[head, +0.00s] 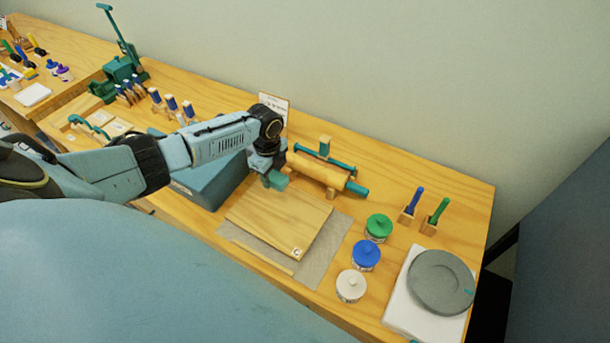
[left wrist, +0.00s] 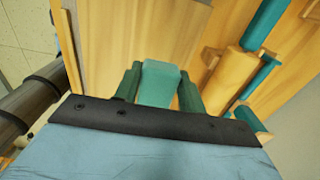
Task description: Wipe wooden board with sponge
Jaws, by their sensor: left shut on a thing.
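The wooden board (head: 275,222) lies on a grey mat (head: 335,237) on the table. My left gripper (head: 275,178) is over the far left part of the board. In the left wrist view the gripper (left wrist: 160,85) is shut on a teal sponge (left wrist: 160,82), held between its two green fingers. The sponge also shows at the gripper's tip in the head view (head: 279,183). I cannot tell whether the sponge touches the board. The board (left wrist: 130,30) fills the upper middle of the left wrist view. My right gripper is not in view.
A rolling pin (head: 318,171) lies behind the board. A blue box (head: 207,187) stands left of it. Lidded jars in green (head: 379,227), blue (head: 366,255) and white (head: 351,286) stand to the right. A grey round disc (head: 440,281) rests on a white slab farther right.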

